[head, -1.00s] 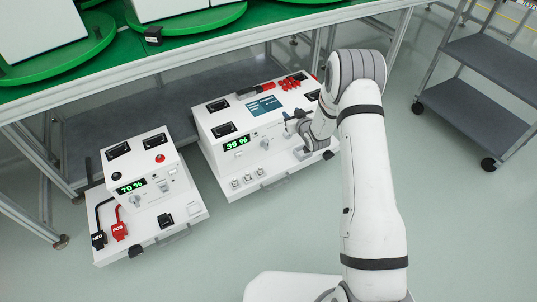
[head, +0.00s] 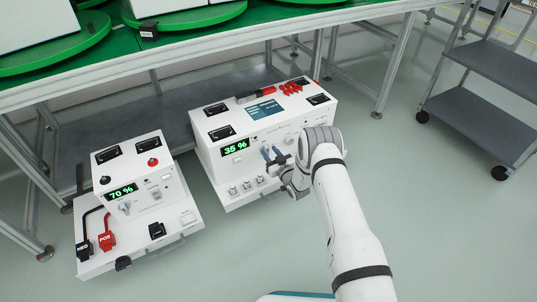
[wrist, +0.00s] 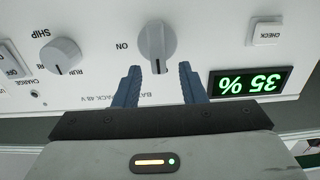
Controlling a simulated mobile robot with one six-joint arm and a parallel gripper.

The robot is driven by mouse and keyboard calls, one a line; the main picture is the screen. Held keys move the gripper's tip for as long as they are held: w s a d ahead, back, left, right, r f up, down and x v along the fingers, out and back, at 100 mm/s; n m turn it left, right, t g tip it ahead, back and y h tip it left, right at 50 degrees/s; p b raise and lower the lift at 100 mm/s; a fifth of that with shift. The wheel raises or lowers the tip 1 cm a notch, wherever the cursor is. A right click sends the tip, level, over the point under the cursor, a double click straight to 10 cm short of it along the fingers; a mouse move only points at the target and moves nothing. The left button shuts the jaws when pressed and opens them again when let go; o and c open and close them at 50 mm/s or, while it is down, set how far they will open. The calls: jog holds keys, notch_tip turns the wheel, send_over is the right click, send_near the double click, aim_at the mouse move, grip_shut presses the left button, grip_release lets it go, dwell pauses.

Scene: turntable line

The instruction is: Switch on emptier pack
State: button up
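The emptier battery pack (head: 215,165) is the white box on the right in the head view. Its green display (head: 235,147) reads 35 %, and this also shows upside down in the wrist view (wrist: 249,82). A grey rotary knob (wrist: 155,45) with the label ON beside it is on its front panel. My gripper (wrist: 160,72) is open, with its blue fingers either side of the knob's line and the fingertips just short of it. In the head view my gripper (head: 272,153) is at the pack's front, covering that knob.
A second white pack (head: 150,170) on the left reads 70 % and has black and red leads. Another knob (wrist: 65,52), marked RUN and SHIP, is beside the ON knob. A table frame stands behind, and a grey cart (head: 485,65) at the right. Floor in front is clear.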

jog(key=shift+w+a, duration=0.45)
jog(key=shift+w, duration=0.15)
